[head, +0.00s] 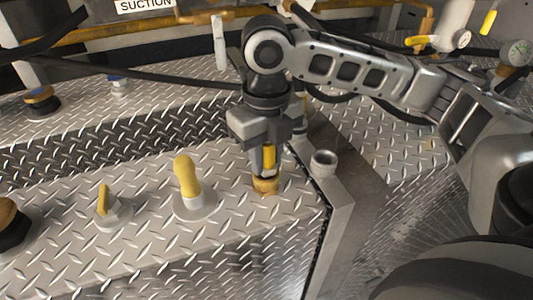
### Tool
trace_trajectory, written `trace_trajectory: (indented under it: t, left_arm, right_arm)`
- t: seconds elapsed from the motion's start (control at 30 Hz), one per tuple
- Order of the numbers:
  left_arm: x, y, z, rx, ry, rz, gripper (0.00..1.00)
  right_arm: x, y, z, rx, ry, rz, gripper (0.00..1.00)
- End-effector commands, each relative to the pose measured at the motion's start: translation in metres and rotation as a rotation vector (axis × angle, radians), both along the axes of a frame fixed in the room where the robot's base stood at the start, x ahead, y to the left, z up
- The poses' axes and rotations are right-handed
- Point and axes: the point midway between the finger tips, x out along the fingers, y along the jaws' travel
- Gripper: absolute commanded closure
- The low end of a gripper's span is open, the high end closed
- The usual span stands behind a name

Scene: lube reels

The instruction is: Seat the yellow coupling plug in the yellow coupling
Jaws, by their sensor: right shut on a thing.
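My right gripper (266,150) points straight down over the tread-plate deck, its fingers shut on the yellow coupling plug (269,158). Only a yellow strip of the plug shows between the fingers, with a grey part below it. A brassy yellow ring (266,186), which looks like the yellow coupling, sits on the deck directly under the plug. The plug looks upright and in line with the ring. I cannot tell whether the plug's lower end is inside the ring or just above it. My left gripper is not in view.
A yellow-topped lever (187,172) and a small yellow-handled valve (105,205) stand left of the gripper. An open grey pipe stub (324,162) stands close on the right. A black hose (150,76) runs behind. Gauges and yellow pipes line the back.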

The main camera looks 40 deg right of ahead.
Motion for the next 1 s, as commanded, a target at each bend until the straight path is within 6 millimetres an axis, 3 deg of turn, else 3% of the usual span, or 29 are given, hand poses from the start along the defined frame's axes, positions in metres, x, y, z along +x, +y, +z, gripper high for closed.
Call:
trace_trajectory:
  t: [0.07,0.1,0.17,0.57,1.0]
  left_arm:
    - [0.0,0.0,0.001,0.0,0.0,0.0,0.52]
    - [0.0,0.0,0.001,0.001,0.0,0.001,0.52]
    - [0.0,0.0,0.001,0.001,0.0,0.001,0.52]
    - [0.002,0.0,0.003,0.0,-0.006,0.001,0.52]
    - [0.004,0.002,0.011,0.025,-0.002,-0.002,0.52]
  right_arm:
    - [0.0,0.0,-0.002,0.0,0.0,0.0,1.0]
    - [0.0,0.0,-0.003,0.0,0.0,0.0,0.68]
    - [0.0,0.0,-0.003,0.0,0.0,0.0,0.52]
    - [0.0,0.0,0.006,0.001,-0.001,0.0,0.52]
    - [0.001,0.001,0.095,0.002,-0.003,0.001,0.52]
